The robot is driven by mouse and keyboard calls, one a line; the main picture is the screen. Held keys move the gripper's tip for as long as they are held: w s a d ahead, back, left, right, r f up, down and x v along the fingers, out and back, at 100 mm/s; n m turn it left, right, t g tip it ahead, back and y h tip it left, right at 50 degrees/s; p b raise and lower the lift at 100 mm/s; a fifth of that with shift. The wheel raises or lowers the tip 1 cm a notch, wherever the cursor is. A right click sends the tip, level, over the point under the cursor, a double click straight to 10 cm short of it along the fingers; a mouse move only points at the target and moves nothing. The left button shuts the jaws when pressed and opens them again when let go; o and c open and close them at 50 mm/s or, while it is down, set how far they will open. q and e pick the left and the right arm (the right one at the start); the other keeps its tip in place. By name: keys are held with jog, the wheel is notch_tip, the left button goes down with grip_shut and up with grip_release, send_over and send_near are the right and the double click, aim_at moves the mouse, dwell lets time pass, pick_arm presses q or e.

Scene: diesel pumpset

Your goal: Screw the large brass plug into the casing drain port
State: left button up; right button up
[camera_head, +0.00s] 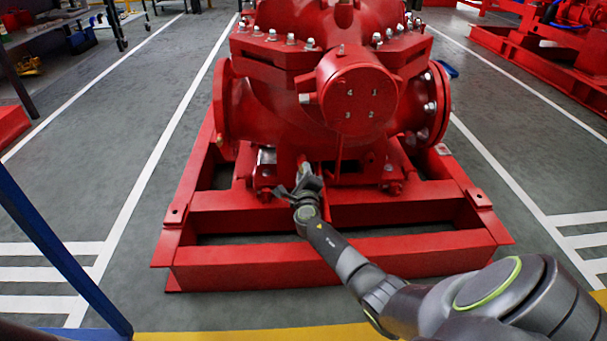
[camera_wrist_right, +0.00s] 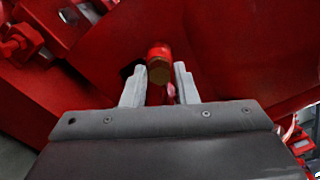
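The large brass plug (camera_wrist_right: 159,73) shows in the right wrist view between the two fingertips of my right gripper (camera_wrist_right: 160,88). The fingers close around its sides, and its dull brass end faces the camera. In the head view my right gripper (camera_head: 305,182) is low in front of the red pump casing (camera_head: 275,120), and the plug (camera_head: 304,167) shows small at its tips. The drain port itself cannot be made out clearly. I cannot tell whether the plug touches the casing. My left gripper is out of view.
The red base frame (camera_head: 340,250) surrounds the area under the casing, with its cross beams close below my right gripper. A blue bar (camera_head: 60,255) crosses the lower left.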

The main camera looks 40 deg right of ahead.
grip_shut()
jog(key=shift+r+p, duration=0.1)
jog(key=shift+p, duration=0.2)
dwell(0.4)
jog(key=shift+w+r+m+b, duration=0.1)
jog(key=shift+m+b, duration=0.7)
jog(key=shift+m, duration=5)
jog(key=shift+o, duration=2.2)
grip_release()
jog(key=shift+d, duration=0.1)
